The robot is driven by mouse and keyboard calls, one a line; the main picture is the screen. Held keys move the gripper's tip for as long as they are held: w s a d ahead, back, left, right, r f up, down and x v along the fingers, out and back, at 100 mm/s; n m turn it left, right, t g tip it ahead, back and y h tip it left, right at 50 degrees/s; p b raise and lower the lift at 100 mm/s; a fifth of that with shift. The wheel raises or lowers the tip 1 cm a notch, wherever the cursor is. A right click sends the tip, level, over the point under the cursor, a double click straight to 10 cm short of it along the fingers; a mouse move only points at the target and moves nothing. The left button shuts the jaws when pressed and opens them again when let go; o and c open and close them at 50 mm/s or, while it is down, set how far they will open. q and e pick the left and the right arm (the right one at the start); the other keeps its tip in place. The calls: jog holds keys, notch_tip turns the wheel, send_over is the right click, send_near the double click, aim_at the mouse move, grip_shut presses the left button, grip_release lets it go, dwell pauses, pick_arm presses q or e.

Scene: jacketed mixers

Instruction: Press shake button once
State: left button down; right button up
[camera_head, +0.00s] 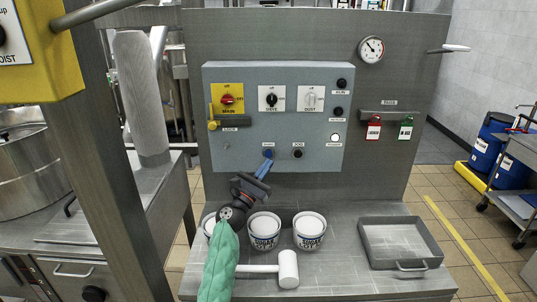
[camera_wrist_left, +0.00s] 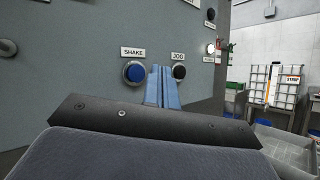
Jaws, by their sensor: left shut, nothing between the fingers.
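The blue shake button (camera_head: 268,153) sits low on the grey control panel (camera_head: 225,160). In the left wrist view the shake button (camera_wrist_left: 134,72) has a dark ring and a SHAKE label above it. My left gripper (camera_head: 268,162) is shut and empty, its blue fingers pointing up at the panel just below the button. In the left wrist view the fingertips (camera_wrist_left: 162,70) lie just right of the button, between it and the dark JOG button (camera_wrist_left: 179,72). I cannot tell whether they touch the panel. My right gripper is not in view.
Above are a red knob (camera_head: 228,100), a black knob (camera_head: 271,99) and a yellow lever (camera_head: 213,124). Below on the bench are white tubs (camera_head: 309,232), a white mallet (camera_head: 288,268) and a metal tray (camera_head: 436,255). Tags (camera_head: 374,130) hang at the right.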

pick_arm(q)
jog(key=shift+s+p, duration=0.3)
jog(key=shift+s, duration=1.05)
